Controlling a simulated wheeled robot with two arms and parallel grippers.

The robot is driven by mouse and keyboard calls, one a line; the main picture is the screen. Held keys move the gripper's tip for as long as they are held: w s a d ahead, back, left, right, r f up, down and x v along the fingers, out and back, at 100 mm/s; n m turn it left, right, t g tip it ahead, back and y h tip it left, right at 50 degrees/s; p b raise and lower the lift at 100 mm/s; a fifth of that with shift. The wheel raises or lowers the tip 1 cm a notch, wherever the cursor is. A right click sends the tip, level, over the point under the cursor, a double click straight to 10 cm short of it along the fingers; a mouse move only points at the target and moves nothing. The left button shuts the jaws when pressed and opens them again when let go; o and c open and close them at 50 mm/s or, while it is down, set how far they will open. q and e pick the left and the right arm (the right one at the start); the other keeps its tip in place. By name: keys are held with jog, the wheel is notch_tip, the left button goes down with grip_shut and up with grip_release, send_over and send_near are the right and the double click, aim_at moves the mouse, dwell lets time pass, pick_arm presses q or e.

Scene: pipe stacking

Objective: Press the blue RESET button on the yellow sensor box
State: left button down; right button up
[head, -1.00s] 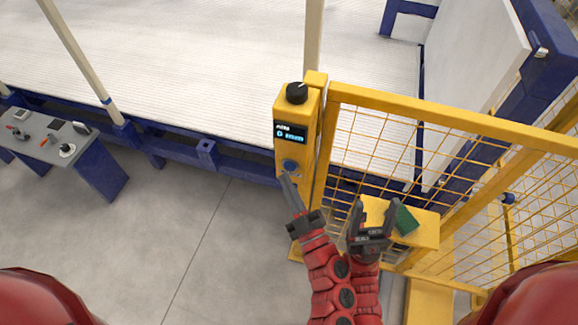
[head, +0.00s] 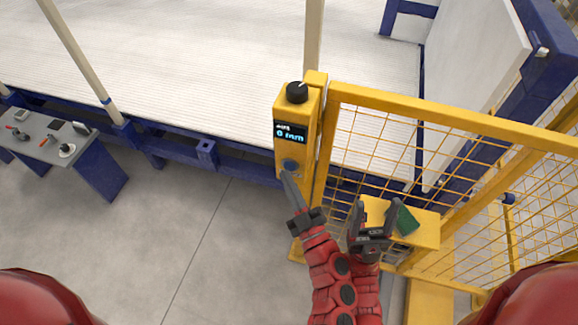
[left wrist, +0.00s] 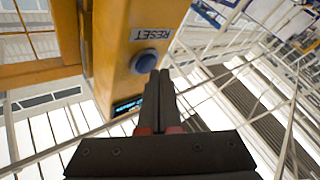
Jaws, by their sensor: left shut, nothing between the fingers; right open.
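The yellow sensor box (head: 296,130) stands upright on a post at the fence corner, with a black knob on top and a display reading "0 mm". Its round blue RESET button (head: 290,165) is low on the front face. In the left wrist view the button (left wrist: 146,61) sits beside the RESET label (left wrist: 150,35). My left gripper (head: 288,178) is shut and empty, its tips at the button's lower edge. In the left wrist view the tips appear right by the button; I cannot tell whether they touch. My right gripper (head: 374,212) is open and empty, lower right of the box.
Yellow mesh fence (head: 450,150) runs right of the box. A green pad (head: 406,221) lies on a yellow shelf (head: 428,232) close to my right gripper. A grey side table (head: 40,142) with small items stands far left. The floor between is clear.

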pick_arm(q)
jog(key=shift+w+d+r, duration=0.2)
jog(key=shift+w+d, duration=0.05)
jog(key=shift+w, duration=0.3)
dwell(0.6)
jog(key=shift+s+f, duration=0.25)
jog(key=shift+s, duration=0.7)
jog(key=s+p, duration=0.1)
jog(key=s+a+p, duration=0.1)
jog(key=s, duration=0.1)
jog(key=s+a, duration=0.1)
jog(key=shift+s+p, duration=0.35)
jog(key=shift+p, duration=0.05)
